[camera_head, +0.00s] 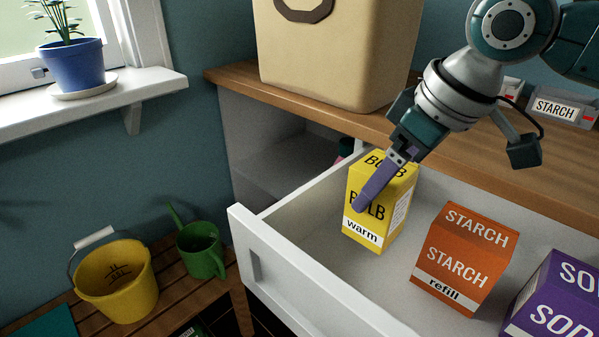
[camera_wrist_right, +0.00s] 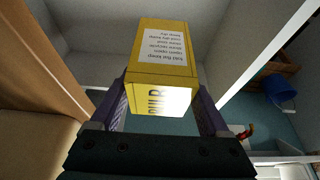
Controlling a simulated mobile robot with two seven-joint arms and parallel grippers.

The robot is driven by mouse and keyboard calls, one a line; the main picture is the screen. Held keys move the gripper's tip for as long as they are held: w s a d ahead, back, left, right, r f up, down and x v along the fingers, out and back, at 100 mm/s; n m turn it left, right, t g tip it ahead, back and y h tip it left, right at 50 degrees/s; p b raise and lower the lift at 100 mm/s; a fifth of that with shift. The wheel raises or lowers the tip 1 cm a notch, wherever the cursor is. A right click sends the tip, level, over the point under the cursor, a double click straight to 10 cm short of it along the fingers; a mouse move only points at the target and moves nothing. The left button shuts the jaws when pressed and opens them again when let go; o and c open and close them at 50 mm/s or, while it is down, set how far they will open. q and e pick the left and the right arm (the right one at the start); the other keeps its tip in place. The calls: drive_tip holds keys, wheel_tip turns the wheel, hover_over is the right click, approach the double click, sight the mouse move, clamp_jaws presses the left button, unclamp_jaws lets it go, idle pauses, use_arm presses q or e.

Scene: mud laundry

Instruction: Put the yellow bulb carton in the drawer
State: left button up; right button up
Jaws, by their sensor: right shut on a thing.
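The yellow bulb carton (camera_head: 390,215), with a white "warm" band, is upright within the open white drawer (camera_head: 315,192) at its left end. I cannot tell whether its base touches the drawer floor. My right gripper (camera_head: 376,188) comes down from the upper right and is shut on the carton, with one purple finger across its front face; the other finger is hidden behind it. The right wrist view shows the carton (camera_wrist_right: 165,52) between both fingers. My left gripper is not in view.
An orange starch carton (camera_head: 462,262) and a purple soda carton (camera_head: 560,300) stand in the drawer to the right. A wooden counter (camera_head: 235,75) with a large beige bag (camera_head: 335,55) lies behind. A yellow bucket (camera_head: 118,282) and green watering can (camera_head: 203,252) stand at left.

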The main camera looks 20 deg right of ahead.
sight(403, 202)
wheel_tip(403, 202, down, 5)
drive_tip(key=shift+f+b, duration=0.2)
drive_tip(key=shift+b, duration=0.35)
wheel_tip(403, 202, down, 4)
drive_tip(key=shift+r+b, duration=0.2)
drive_tip(key=shift+b, duration=0.35)
drive_tip(key=shift+f, duration=0.1)
drive_tip(key=shift+f, duration=0.2)
drive_tip(key=o, duration=1.2)
drive_tip(key=p+v, duration=0.3)
drive_tip(key=v, duration=0.8)
drive_tip(key=shift+r+p, duration=0.2)
drive_tip(key=shift+p, duration=0.2)
drive_tip(key=shift+s+d+r, duration=0.1)
drive_tip(key=shift+s+r, duration=0.15)
drive_tip(key=shift+r, duration=0.2)
